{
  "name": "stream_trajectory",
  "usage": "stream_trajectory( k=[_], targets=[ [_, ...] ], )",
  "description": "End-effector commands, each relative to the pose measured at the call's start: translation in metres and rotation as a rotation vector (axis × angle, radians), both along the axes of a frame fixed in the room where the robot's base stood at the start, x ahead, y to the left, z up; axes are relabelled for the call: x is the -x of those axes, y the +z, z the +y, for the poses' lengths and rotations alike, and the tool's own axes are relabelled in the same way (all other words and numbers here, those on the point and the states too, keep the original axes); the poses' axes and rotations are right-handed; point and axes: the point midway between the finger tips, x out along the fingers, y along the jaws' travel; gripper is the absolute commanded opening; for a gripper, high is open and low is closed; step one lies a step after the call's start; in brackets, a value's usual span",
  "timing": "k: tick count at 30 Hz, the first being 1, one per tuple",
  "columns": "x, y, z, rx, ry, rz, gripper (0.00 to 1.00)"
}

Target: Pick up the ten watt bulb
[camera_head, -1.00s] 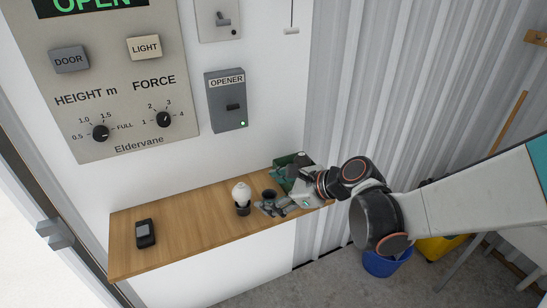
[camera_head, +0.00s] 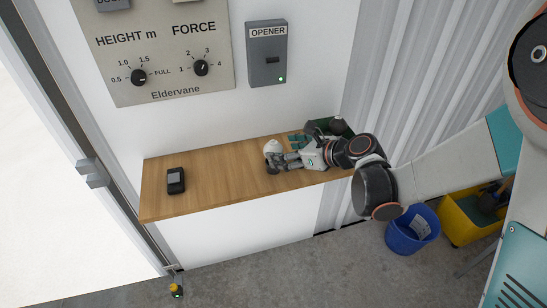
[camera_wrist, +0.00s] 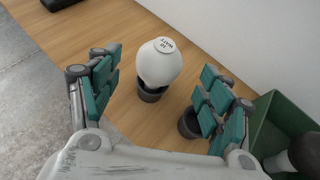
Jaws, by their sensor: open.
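The white round bulb (camera_wrist: 158,62) stands upright in a dark cup-like holder (camera_wrist: 151,94) on the wooden shelf. Its top carries small print that reads as ten watt, upside down in the wrist view. In the head view the bulb (camera_head: 271,146) is partly covered by my gripper (camera_head: 281,163). In the wrist view my gripper (camera_wrist: 160,70) is open, with teal-padded fingers to the left and right of the bulb. A gap shows on each side, and nothing is held.
A second dark holder (camera_wrist: 188,124) stands partly behind my right finger. A green bin (camera_wrist: 262,128) with a dark rounded object is at the shelf's right end. A black handheld device (camera_head: 176,181) lies at the left. The wooden shelf (camera_head: 220,184) between is clear.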

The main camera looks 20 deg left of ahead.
Motion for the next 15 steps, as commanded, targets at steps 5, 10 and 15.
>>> stream_trajectory(
  k=[5,10,15],
  targets=[
    [-0.005,-0.008,0.014,0.000,0.003,-0.001,0.72],
    [-0.014,-0.020,0.035,0.000,0.004,0.000,0.72],
    [-0.019,-0.023,0.042,0.000,0.000,0.000,0.72]
  ],
)
